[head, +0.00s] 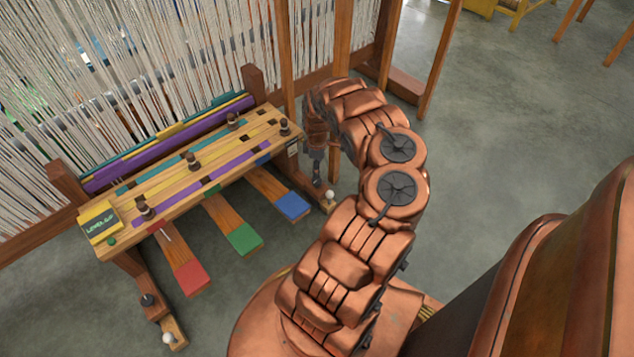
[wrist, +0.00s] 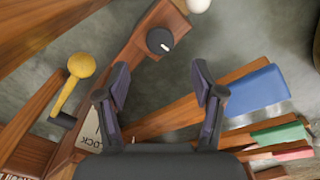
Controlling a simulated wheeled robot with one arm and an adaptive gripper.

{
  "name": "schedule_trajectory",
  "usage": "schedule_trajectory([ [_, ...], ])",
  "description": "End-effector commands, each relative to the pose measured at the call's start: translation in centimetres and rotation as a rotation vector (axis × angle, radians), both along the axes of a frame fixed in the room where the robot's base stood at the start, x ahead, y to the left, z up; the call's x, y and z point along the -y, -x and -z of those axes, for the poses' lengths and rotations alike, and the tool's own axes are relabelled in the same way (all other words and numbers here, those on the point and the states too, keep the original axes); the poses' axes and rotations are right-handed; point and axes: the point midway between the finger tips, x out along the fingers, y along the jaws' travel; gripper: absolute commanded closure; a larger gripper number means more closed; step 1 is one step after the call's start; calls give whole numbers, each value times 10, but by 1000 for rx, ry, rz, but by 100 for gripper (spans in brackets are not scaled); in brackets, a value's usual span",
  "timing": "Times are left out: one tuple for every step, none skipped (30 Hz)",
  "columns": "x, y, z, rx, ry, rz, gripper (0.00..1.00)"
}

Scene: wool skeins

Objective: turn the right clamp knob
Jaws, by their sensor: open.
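The right clamp knob (wrist: 160,41) is a round black dial with a white mark, set on a wooden foot bar (wrist: 142,47) that ends in a white ball (wrist: 200,5). In the wrist view it lies beyond my fingertips, roughly centred between them. My gripper (wrist: 161,80) is open and empty, with nothing between its fingers and a visible gap to the knob. In the head view my gripper (head: 317,172) hangs at the right end of the loom bench, near the white ball (head: 329,195); the knob is not clearly visible there.
A yellow ball-ended lever (wrist: 81,65) and a LOCK label (wrist: 92,128) are left of my fingers. A blue-tipped pedal (wrist: 257,91) is at their right, with green (wrist: 280,134) and red ones below. The left clamp knob (head: 148,299) is far off. Open floor (head: 480,150) lies right.

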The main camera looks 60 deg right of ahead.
Motion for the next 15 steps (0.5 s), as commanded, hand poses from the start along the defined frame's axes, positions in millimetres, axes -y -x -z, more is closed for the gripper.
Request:
schedule_trajectory([
  [0, -1, 5, 5, -2, -2, 32],
  [0, -1, 7, 6, -2, -3, 32],
  [0, -1, 10, 6, -2, -3, 32],
  [0, -1, 14, 6, -1, -4, 32],
  [0, -1, 17, 6, -2, -4, 32],
  [0, -1, 23, 6, -2, -3, 32],
  [0, -1, 28, 6, -2, -4, 32],
  [0, -1, 33, 6, -2, -4, 32],
  [-1, -1, 39, 5, -3, -3, 32],
  [-1, -1, 44, 5, -3, -3, 32],
  [-1, -1, 49, 5, -3, -3, 32],
  [-1, -1, 54, 6, -4, -2, 32],
  [-1, -1, 58, 5, -4, -2, 32],
  [-1, -1, 62, 4, -3, -3, 32],
  [-1, -1, 66, 4, -3, -2, 32],
])
